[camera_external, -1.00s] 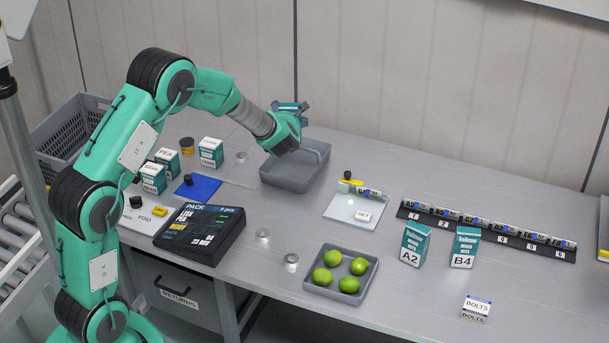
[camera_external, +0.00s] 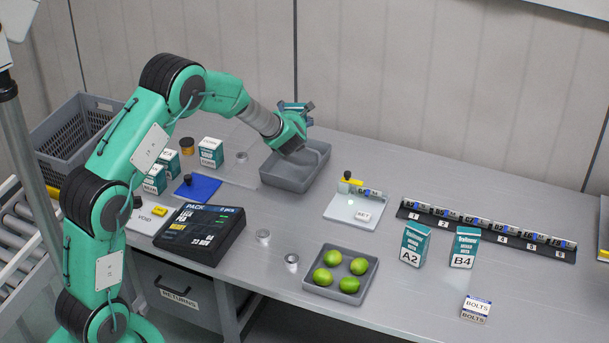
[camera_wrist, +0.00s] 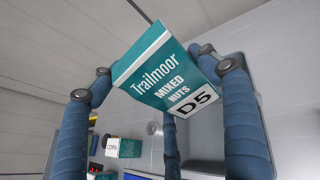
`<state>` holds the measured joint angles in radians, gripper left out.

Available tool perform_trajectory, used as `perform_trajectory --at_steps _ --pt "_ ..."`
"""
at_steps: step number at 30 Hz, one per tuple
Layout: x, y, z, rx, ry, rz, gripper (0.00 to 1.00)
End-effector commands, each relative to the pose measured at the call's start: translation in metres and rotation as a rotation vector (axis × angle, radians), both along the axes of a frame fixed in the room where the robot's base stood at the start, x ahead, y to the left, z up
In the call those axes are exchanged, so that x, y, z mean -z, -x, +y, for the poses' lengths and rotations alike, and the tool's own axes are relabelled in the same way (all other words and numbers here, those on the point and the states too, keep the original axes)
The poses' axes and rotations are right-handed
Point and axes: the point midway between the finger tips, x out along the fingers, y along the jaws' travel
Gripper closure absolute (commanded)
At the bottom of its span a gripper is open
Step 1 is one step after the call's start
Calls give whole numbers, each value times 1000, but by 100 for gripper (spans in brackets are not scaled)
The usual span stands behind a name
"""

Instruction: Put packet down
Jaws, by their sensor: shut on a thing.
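In the wrist view, a teal and white Trailmoor mixed nuts packet (camera_wrist: 165,75) marked D5 is between the fingers of my gripper (camera_wrist: 155,72). It is tilted in the picture, and the gripper is shut on it. In the external view, my gripper (camera_external: 295,108) is above the back edge of an empty-looking grey tray (camera_external: 288,180). The packet is mostly hidden there by my wrist and fingers. Whether it touches anything below is not clear.
A lime tray (camera_external: 372,272), packets A2 (camera_external: 415,243) and B4 (camera_external: 464,247), and a white plate (camera_external: 345,212) stand to the right. A display box (camera_external: 200,232), blue mat (camera_external: 200,188) and several packets (camera_external: 211,152) are left. Bare table lies between the grey tray and white plate.

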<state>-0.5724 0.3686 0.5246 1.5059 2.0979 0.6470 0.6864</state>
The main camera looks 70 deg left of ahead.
Motion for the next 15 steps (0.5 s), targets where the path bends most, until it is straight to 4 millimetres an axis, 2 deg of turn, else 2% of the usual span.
perform_trajectory --at_steps 1,4,15 --pt "9 0 0 0 1 0 54" --pt "16 0 0 0 0 1 54" --pt "18 0 0 1 -2 -1 54"
